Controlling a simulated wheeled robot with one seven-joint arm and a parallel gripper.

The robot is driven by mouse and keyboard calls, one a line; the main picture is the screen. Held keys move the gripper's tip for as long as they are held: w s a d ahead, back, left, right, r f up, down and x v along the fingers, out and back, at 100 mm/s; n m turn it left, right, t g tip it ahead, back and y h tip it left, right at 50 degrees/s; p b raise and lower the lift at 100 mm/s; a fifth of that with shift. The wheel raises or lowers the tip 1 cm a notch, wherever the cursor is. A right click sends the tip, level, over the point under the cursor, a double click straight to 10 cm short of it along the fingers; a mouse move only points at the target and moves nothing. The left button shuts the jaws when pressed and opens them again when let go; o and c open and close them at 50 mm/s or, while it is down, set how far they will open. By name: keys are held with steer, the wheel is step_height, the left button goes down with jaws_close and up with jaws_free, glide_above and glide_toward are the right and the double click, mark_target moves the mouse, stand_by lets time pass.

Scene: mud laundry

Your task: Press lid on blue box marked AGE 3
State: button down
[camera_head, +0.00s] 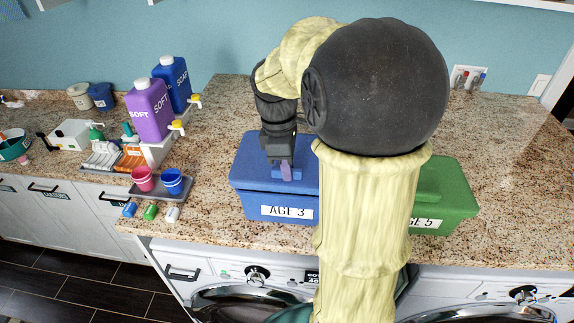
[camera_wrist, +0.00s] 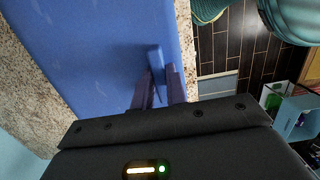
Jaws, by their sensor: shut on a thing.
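The blue box marked AGE 3 (camera_head: 275,205) stands on the granite counter, its label facing the front edge. Its blue lid (camera_head: 250,160) lies over the top in the head view; my arm covers its right part, and I cannot tell whether it is fully seated. In the wrist view the lid (camera_wrist: 95,45) fills the upper left, with a small upright handle (camera_wrist: 155,58). My gripper (camera_wrist: 158,85) points down at the lid, its two fingers shut on the handle. The gripper also shows above the lid in the head view (camera_head: 286,172).
A green box (camera_head: 450,195) with a label ending in 5 stands to the right, partly behind my arm. To the left are a purple SOFT bottle (camera_head: 150,110), a blue SOAP bottle (camera_head: 175,85) and a tray with pink and blue cups (camera_head: 160,190). Washers stand below the counter.

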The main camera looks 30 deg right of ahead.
steer(key=shift+f+b, duration=0.35)
steer(key=shift+f, duration=0.75)
steer(key=shift+f, duration=0.8)
stand_by(2.1)
steer(key=c, duration=0.9)
jaws_free()
steer(key=shift+o, duration=0.2)
steer(key=shift+r+p, duration=0.1)
steer(key=shift+p, duration=0.2)
steer(key=shift+r+p, duration=3.75)
steer(key=shift+r, duration=0.2)
